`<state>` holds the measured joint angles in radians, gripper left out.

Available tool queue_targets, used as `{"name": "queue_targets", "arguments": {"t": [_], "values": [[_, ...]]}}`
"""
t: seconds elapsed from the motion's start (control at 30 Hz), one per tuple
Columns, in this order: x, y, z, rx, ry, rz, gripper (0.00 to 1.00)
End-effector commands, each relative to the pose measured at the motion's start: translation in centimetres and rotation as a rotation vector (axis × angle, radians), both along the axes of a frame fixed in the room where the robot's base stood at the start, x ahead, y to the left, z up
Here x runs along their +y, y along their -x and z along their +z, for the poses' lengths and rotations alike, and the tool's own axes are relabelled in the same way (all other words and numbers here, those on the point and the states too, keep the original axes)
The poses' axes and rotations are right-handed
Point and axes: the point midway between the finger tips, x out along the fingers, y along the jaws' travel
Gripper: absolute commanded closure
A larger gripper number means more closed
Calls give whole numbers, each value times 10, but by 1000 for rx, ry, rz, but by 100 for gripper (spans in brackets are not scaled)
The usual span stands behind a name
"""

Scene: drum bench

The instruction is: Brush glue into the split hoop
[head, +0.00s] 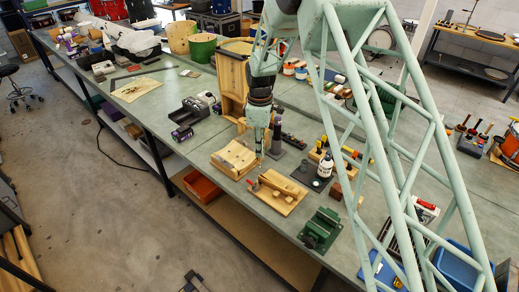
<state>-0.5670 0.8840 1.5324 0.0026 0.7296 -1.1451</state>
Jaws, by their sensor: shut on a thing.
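My gripper (259,146) hangs over the bench beside a light wooden block or box (233,159). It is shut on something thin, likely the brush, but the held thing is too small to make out. In front and to the right, a wooden board (289,205) lies on the bench with a curved wooden piece on it, perhaps the split hoop, and a small red-handled clamp (254,187). I cannot see the split itself.
A green metal vise (321,229) sits near the front edge, right of the board. A dark grey tray (192,110) and a tall wooden case (232,88) stand behind. My green lattice arm hides part of the right side. The bench between tray and papers is clear.

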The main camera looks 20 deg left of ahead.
Motion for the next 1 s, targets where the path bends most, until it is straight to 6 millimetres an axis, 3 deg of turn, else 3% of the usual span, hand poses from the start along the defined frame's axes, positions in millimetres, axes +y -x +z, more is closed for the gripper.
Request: {"name": "queue_targets", "arguments": {"t": [0.57,1.0], "values": [[0,0,-4,0,0,0,98],[0,0,-28,1,0,0,98]]}}
